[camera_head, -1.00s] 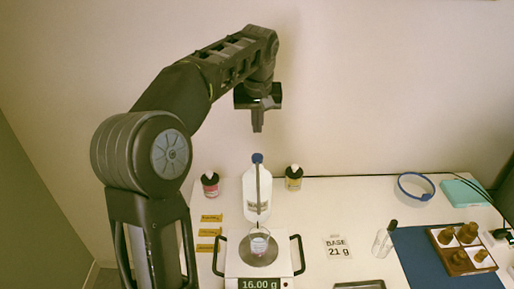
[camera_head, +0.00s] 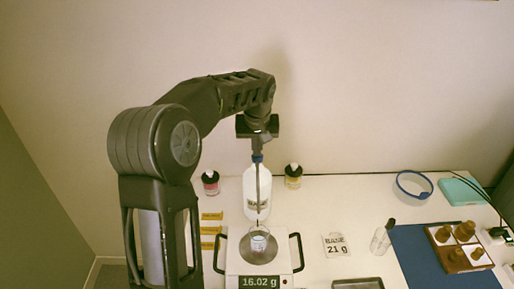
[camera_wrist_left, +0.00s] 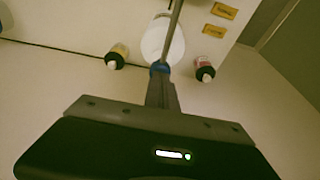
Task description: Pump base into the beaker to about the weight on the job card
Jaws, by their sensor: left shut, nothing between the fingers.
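The white base bottle (camera_head: 256,196) stands upright behind the scale, with a blue pump top (camera_head: 257,158) and a thin spout reaching forward and down. The glass beaker (camera_head: 259,243) stands on the round pan of the scale (camera_head: 236,262), whose display (camera_head: 260,282) reads 16.02 g. The job card (camera_head: 336,245) reads BASE 21 g. My left gripper (camera_head: 258,150) is shut and empty, pointing down right at the pump top. In the left wrist view its fingertips (camera_wrist_left: 160,72) meet the blue top (camera_wrist_left: 159,69). My right gripper is not in view.
A red-labelled bottle (camera_head: 211,183) and a yellow-labelled bottle (camera_head: 293,176) flank the base bottle. Yellow labels (camera_head: 211,231) lie left of the scale. A glass vessel (camera_head: 381,240), a blue mat (camera_head: 425,250) and a wooden tray (camera_head: 437,238) of brown bottles lie to the right.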

